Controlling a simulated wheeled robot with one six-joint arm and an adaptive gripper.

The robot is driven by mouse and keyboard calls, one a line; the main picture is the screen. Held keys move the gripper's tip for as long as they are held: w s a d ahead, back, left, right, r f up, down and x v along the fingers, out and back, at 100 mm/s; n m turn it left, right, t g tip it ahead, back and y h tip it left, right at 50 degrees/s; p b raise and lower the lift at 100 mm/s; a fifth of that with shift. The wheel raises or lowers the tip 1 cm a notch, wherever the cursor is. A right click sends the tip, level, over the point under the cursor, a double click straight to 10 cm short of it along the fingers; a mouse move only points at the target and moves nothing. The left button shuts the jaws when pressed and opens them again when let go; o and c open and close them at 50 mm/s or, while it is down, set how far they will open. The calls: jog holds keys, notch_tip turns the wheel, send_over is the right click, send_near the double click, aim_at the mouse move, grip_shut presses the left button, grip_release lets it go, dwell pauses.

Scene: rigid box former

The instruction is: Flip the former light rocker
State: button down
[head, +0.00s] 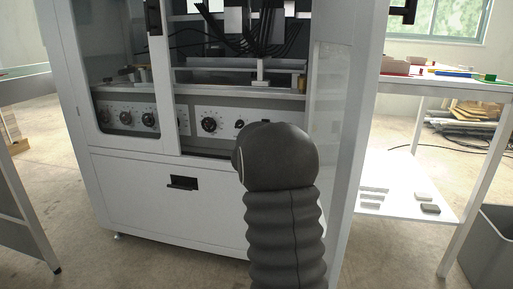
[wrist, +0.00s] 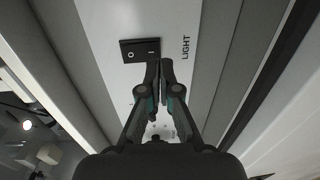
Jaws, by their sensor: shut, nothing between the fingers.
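The black light rocker (wrist: 140,50) sits on a pale grey panel beside the printed word LIGHT in the wrist view. It carries a round mark on its left half and a line mark on its right half. My gripper (wrist: 160,66) is shut and empty, with its fingertips at the lower right edge of the rocker, below the line mark. I cannot tell whether they touch it. In the head view my dark arm hides the gripper, and I cannot make out the rocker there.
The white former cabinet (head: 150,196) fills the middle of the head view, with dials behind its front windows. A white table (head: 440,86) with coloured parts stands at the right, and a grey bin (head: 492,240) is below it. Bare floor shows at the left.

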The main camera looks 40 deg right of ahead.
jog(key=s+a, duration=0.1)
jog(key=s, duration=0.2)
jog(key=shift+s+a+f, duration=0.1)
jog(key=shift+a+f, duration=0.05)
jog(key=shift+a, duration=0.25)
jog(key=f+v, duration=0.1)
jog(key=v, duration=0.6)
jog(key=shift+a+f, duration=0.2)
jog(key=shift+a, duration=0.15)
